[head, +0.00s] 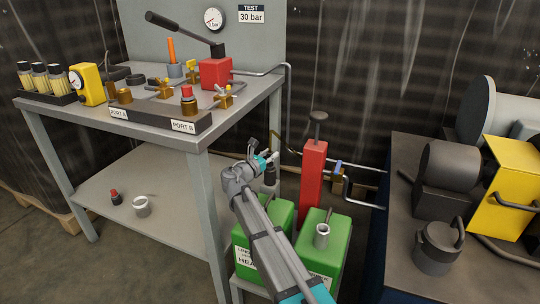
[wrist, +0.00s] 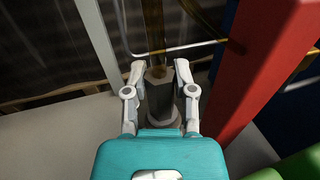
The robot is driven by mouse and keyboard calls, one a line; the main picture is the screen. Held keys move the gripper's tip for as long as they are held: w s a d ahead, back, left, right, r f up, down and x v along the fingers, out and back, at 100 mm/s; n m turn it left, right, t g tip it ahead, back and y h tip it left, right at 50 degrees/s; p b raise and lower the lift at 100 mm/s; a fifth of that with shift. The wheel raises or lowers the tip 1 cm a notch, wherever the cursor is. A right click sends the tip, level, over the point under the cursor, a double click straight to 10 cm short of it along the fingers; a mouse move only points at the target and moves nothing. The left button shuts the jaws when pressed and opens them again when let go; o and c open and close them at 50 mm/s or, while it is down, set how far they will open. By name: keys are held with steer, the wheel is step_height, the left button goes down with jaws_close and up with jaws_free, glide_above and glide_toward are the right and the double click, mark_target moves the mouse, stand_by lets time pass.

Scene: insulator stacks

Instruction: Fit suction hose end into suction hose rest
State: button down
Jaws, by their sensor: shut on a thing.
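My gripper (head: 262,152) is beside the right rear of the bench, above the green cans. In the wrist view, its two fingers (wrist: 160,72) stand on either side of a dark, faceted hose end (wrist: 158,92) with a grey collar, and are shut on it. A translucent amber hose (wrist: 153,30) runs away from that end. In the head view, a dark and grey piece (head: 270,175) shows just below the gripper. I cannot tell for certain which thing is the hose rest; a grey open cup (head: 322,236) stands on the right green can.
A red upright pump body (head: 313,185) stands close to the right of the gripper. The steel bench (head: 150,150) is at left, with a grey ring (head: 141,206) and a red-black cap (head: 115,197) on its lower shelf. Bent pipes (head: 289,95) run behind. Machinery (head: 450,165) stands at right.

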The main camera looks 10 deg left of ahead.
steer(key=shift+f, duration=0.1)
steer(key=shift+c, duration=1.8)
jaws_free()
steer(key=shift+r, duration=0.2)
step_height(320, 180, up, 12)
steer(key=p, duration=1.2)
steer(key=shift+r+p, duration=0.15)
steer(key=shift+p, duration=0.25)
steer(key=shift+w+a, duration=0.1)
steer(key=shift+w, duration=0.1)
